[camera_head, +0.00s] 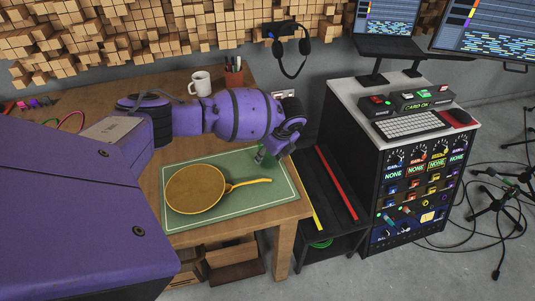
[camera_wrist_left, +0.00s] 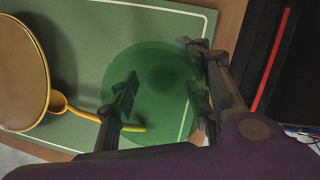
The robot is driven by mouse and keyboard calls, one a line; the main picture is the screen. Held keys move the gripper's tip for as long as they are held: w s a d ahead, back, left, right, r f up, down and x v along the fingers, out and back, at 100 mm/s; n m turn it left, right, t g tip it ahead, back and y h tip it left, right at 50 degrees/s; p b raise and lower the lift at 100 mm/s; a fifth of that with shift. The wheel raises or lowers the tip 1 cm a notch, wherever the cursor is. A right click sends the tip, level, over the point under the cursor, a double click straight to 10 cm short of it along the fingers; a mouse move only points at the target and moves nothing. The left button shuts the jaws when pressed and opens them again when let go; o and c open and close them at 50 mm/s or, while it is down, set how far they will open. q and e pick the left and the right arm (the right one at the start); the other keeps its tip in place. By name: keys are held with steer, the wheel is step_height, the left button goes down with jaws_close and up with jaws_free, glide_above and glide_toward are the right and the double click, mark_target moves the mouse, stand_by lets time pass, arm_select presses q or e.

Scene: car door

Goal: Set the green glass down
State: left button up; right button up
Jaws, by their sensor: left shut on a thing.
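The green glass (camera_head: 261,157) is translucent and partly hidden by my left gripper (camera_head: 276,148) in the head view. It appears over the far right part of the green mat (camera_head: 245,210). In the left wrist view the glass (camera_wrist_left: 158,100) shows as a round green shape between the two dark fingers of my left gripper (camera_wrist_left: 158,68), which is shut on it. I cannot tell whether its base touches the mat. My right gripper is not in view.
A yellow pan (camera_head: 195,188) lies on the mat, its handle (camera_head: 250,182) pointing right, close to the glass. A white mug (camera_head: 201,84) and a pen cup (camera_head: 234,72) stand at the back. A low black shelf (camera_head: 325,200) stands right of the table. The mat's front right corner is bare.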

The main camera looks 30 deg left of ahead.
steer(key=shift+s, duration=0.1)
arm_select(q)
steer(key=shift+f, duration=0.2)
steer(key=o, duration=1.1)
steer(key=shift+o, duration=0.9)
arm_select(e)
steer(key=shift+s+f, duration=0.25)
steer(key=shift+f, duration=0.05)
arm_select(q)
steer(key=shift+r, duration=0.15)
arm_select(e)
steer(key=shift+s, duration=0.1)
